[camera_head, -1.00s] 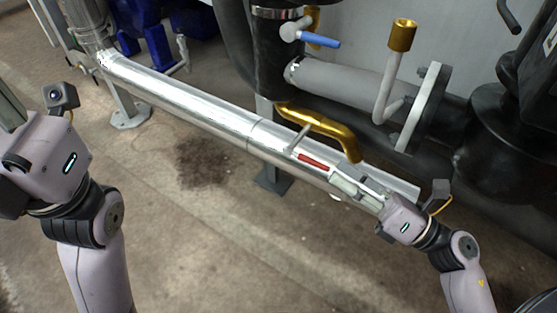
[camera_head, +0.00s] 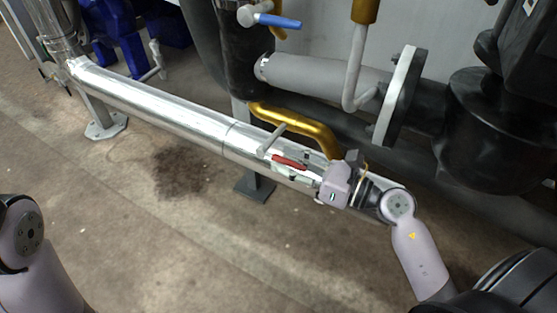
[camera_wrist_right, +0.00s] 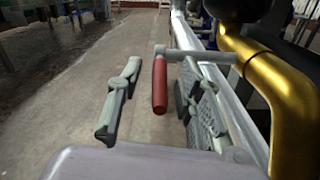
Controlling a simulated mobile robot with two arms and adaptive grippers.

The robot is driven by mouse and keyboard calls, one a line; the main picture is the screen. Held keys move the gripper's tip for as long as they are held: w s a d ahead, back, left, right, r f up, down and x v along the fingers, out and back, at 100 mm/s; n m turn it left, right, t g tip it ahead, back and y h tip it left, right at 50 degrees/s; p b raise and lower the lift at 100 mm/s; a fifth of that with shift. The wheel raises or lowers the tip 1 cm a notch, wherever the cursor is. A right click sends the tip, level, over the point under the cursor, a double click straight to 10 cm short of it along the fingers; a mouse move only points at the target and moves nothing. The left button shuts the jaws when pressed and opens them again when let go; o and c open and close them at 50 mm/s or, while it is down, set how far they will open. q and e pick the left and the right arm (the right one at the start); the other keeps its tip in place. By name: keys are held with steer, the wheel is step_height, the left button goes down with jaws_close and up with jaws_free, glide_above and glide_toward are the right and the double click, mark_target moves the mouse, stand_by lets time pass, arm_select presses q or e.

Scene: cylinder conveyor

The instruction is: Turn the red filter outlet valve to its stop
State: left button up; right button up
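The red valve handle (camera_head: 290,162) lies roughly along the silver pipe, beside its grey stem (camera_head: 272,138). In the right wrist view the red handle (camera_wrist_right: 160,85) hangs from a grey bar (camera_wrist_right: 198,56) that runs to the gold pipe. My right gripper (camera_head: 300,170) is at the handle. In the wrist view my right gripper (camera_wrist_right: 157,92) is open, with one finger on each side of the handle. A gap shows on both sides, wider on the left. My left gripper is out of view; only part of my left arm shows at the lower left.
The silver pipe (camera_head: 170,110) runs along the area, with a curved gold pipe (camera_head: 300,122) beside it. A blue-handled valve (camera_head: 277,20), a grey pipe with a flange (camera_head: 397,95) and black machinery are behind. The concrete floor (camera_head: 200,240) in front is clear.

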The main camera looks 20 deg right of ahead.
steer(key=shift+x, duration=1.3)
steer(key=shift+c, duration=0.4)
jaws_close()
